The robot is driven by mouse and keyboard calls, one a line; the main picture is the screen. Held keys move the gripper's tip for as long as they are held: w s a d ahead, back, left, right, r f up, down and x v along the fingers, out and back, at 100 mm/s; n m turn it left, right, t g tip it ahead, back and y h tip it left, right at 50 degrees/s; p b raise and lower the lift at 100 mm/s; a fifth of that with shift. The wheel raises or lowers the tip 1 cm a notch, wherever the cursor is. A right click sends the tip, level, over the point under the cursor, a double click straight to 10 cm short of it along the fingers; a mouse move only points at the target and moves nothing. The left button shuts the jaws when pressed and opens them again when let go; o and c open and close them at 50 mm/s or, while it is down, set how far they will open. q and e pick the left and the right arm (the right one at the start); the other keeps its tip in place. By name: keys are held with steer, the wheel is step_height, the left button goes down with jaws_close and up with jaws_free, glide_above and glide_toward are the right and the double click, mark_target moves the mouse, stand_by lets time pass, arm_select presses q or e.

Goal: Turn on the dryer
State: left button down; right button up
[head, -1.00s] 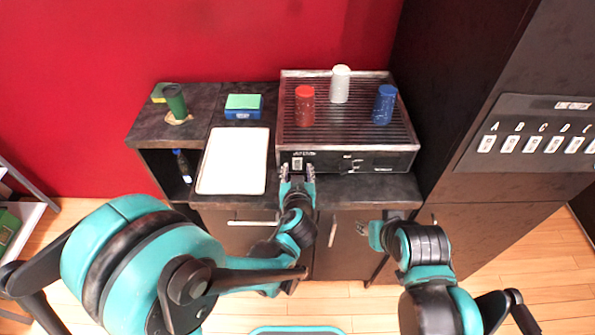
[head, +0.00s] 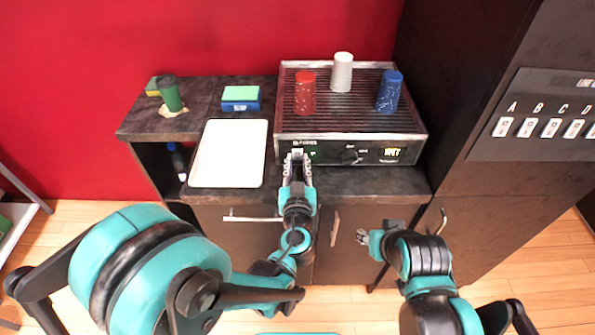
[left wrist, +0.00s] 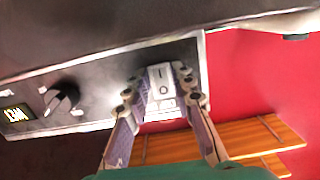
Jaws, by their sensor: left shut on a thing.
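The dryer (head: 330,136) is a low grey machine with a slatted top, on the dark counter. Its front panel has a black knob (head: 349,156) and a lit yellow display (head: 391,152), which also shows in the left wrist view (left wrist: 18,115). My left gripper (head: 297,158) is at the panel's left end. In the left wrist view its fingers are on either side of a white rocker switch (left wrist: 162,82) marked with a line and a circle, shut on it. My right gripper (head: 366,238) hangs in front of the cabinet, away from the dryer; its finger opening is unclear.
A white tray (head: 229,155), a sponge-like block (head: 240,98) and a green cup (head: 170,94) are to the left. A dark cabinet with lettered switches (head: 552,120) stands right.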

stand_by(0.3)
arm_select(q)
steer(key=c, duration=1.3)
jaws_free()
steer(key=s, duration=1.2)
steer(key=shift+r, duration=0.35)
